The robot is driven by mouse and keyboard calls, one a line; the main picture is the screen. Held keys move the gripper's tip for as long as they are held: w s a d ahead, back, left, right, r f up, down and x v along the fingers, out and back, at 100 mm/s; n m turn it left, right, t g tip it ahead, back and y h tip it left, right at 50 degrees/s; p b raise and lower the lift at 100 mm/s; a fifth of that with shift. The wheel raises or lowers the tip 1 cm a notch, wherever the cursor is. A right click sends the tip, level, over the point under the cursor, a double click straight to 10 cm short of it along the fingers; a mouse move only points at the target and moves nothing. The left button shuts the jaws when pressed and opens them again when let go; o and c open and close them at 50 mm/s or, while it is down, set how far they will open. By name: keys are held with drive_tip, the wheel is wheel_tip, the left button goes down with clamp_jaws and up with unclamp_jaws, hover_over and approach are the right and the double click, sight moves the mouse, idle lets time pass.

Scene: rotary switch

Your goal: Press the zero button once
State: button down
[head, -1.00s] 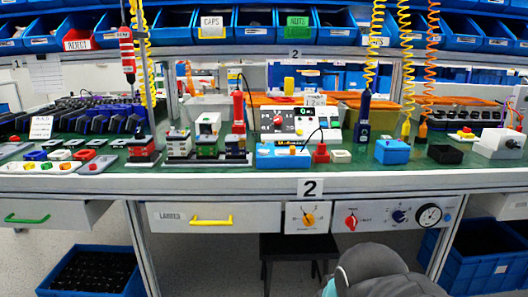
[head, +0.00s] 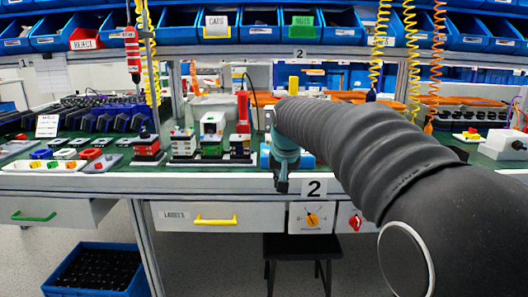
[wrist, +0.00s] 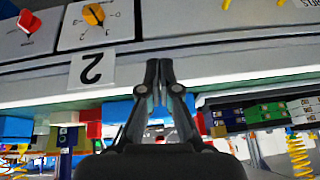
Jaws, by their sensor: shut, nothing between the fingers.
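I cannot make out a button marked zero. In the head view, my arm covers the middle of the bench, including the white control panel with a display and several buttons. Only a left part of the blue device (head: 264,157) in front of that panel shows. My gripper (head: 282,186) points down in front of the bench edge, just left of the "2" label (head: 314,188). In the wrist view, the gripper (wrist: 158,64) is shut and empty, its fingertips before the bench's front edge.
A yellow rotary knob (head: 312,218) and a red knob (head: 355,222) sit on panels under the bench edge. A black stool (head: 302,247) stands below. Model blocks (head: 212,140) and a red bottle-like tool (head: 242,110) stand left of my arm. Coiled cords hang at the right.

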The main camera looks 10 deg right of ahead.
drive_tip(key=shift+m+t, duration=0.6)
drive_tip(key=shift+m, duration=0.3)
drive_tip(key=w+r, duration=0.1)
drive_tip(key=w, duration=0.1)
drive_tip(key=w+a+r, duration=0.1)
drive_tip(key=w+r, duration=0.1)
drive_tip(key=w, duration=0.1)
drive_tip(key=w+r, duration=0.1)
drive_tip(key=w, duration=0.2)
drive_tip(key=shift+w+a+r, duration=0.15)
drive_tip(key=shift+m+t, duration=0.5)
drive_tip(key=shift+m, duration=0.2)
drive_tip(key=w+r, duration=0.1)
drive_tip(key=r, duration=0.1)
drive_tip(key=w+r, duration=0.1)
drive_tip(key=w, duration=0.1)
drive_tip(key=shift+w+a+r, duration=0.2)
drive_tip(key=shift+r, duration=0.15)
wheel_tip(320, 180, up, 8)
drive_tip(key=w+m+t, duration=0.1)
drive_tip(key=m, duration=0.3)
drive_tip(key=shift+d+f, duration=0.15)
drive_tip(key=shift+f, duration=0.05)
drive_tip(key=shift+f, duration=0.1)
wheel_tip(320, 180, down, 6)
drive_tip(key=b, duration=0.7)
drive_tip(key=shift+f, duration=0.25)
drive_tip(key=shift+f+b, duration=0.8)
drive_tip(key=shift+f, duration=0.25)
drive_tip(key=shift+f, duration=0.2)
